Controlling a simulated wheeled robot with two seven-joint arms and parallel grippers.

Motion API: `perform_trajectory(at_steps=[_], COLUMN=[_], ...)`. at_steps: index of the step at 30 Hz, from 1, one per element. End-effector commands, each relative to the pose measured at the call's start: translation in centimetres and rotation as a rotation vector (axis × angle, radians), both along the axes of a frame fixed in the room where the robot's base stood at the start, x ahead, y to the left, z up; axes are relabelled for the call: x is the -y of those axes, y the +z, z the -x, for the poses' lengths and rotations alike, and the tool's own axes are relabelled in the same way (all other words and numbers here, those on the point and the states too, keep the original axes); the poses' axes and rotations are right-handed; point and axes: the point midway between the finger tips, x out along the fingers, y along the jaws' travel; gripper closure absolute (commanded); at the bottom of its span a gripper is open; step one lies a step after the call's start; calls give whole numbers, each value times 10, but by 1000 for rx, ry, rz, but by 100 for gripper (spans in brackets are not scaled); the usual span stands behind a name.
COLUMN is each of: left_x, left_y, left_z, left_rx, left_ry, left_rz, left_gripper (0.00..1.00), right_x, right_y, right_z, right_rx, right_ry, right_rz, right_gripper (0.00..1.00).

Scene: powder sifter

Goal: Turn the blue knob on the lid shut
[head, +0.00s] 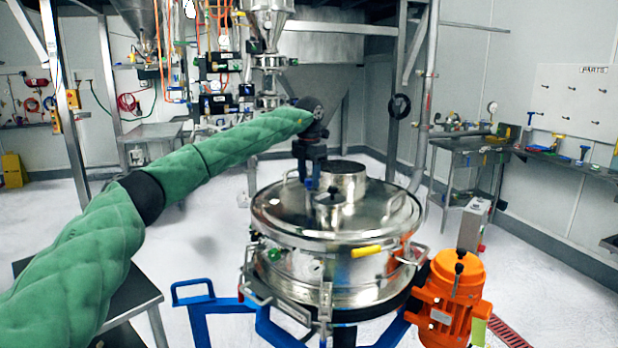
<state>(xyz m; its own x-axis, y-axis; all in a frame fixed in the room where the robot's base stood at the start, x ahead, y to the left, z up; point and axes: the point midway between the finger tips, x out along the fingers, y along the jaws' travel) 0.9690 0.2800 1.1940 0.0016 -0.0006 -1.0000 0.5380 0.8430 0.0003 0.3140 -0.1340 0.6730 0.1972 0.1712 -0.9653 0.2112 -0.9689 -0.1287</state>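The round steel sifter lid (375,222) sits on top of the sifter drum, with a short wide neck and a smaller capped port (330,208) on it. My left gripper (312,184) points down over the left back part of the lid, close behind the small port. Its fingers look dark blue and black and are small in the view. I cannot make out a separate blue knob; it may be hidden by or blend with the fingers. Whether the fingers are open or shut on something is unclear. My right gripper is not in view.
An orange motor (452,300) is at the drum's right, on a blue frame (275,328). A dark table (132,296) stands at lower left. Steel hoppers and hoses are behind.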

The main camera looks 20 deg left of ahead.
Motion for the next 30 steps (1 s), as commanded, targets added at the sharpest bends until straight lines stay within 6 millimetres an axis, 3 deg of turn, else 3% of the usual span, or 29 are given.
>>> perform_trajectory(at_steps=[11, 24, 30], left_x=[0, 0, 0], left_y=[6, 65, 77], left_z=[0, -1, 0], left_rx=[0, 0, -1], left_ry=[-1, 1, 0], left_rz=[0, 0, -1], left_gripper=[54, 54, 54], right_x=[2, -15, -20], right_y=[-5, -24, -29], right_z=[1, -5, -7], right_rx=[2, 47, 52], right_ry=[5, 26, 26], right_rz=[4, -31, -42], right_gripper=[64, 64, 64])
